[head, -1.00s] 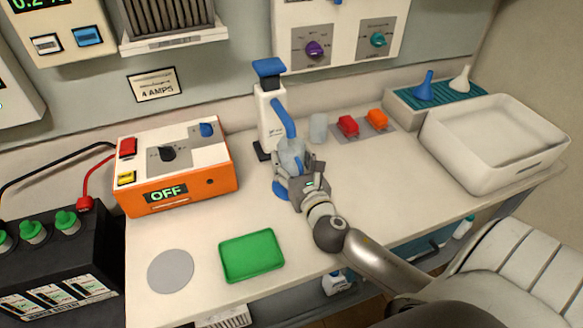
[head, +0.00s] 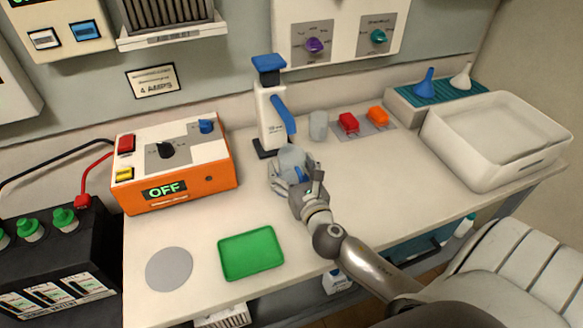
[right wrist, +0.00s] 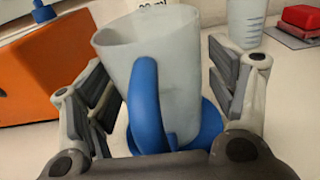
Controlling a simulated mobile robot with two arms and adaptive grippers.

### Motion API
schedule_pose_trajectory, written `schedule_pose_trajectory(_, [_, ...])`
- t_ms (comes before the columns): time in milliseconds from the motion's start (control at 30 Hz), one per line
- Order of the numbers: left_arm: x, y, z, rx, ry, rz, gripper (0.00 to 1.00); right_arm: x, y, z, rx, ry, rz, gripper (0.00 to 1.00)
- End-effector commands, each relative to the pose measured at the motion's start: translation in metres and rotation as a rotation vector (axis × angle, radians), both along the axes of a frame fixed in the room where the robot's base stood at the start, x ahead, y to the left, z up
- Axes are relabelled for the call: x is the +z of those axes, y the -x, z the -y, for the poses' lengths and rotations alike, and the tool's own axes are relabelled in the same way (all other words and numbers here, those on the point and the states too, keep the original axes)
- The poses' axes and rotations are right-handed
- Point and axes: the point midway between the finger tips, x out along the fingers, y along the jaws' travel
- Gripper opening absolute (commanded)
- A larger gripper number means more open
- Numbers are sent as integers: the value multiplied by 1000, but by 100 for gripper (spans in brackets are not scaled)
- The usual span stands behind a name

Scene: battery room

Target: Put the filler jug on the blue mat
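The filler jug (right wrist: 165,65), a clear, pale cup with a blue handle (right wrist: 147,100), is upright between the fingers of my right gripper (right wrist: 165,100) in the right wrist view. The fingers are open, with a visible gap on the right side and little room on the left. The blue mat (right wrist: 211,122) shows as a round blue edge under the jug's base, and the jug appears to stand on it. In the head view the jug (head: 291,160) is in front of the white dispenser, and my right gripper (head: 294,178) hides its lower part and the mat. My left gripper is not in view.
The white dispenser (head: 272,110) with a blue lever stands just behind the jug. A clear beaker (head: 318,125) and red and orange blocks are behind right. An orange charger (head: 205,182) is at left. A green tray (head: 251,253) and grey disc (head: 170,268) lie in front.

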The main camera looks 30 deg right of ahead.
Motion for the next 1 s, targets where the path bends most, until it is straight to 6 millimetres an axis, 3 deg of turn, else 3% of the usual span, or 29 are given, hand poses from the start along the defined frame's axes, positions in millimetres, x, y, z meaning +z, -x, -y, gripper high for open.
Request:
schedule_pose_trajectory(367, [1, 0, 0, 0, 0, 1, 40, 1, 6, -2, 0, 0, -2, 79])
schedule_pose_trajectory(800, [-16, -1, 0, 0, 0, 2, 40, 3, 85, -21, 0, -2, -4, 79])
schedule_pose_trajectory(1000, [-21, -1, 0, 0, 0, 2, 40, 5, 109, -26, 0, -1, -1, 79])
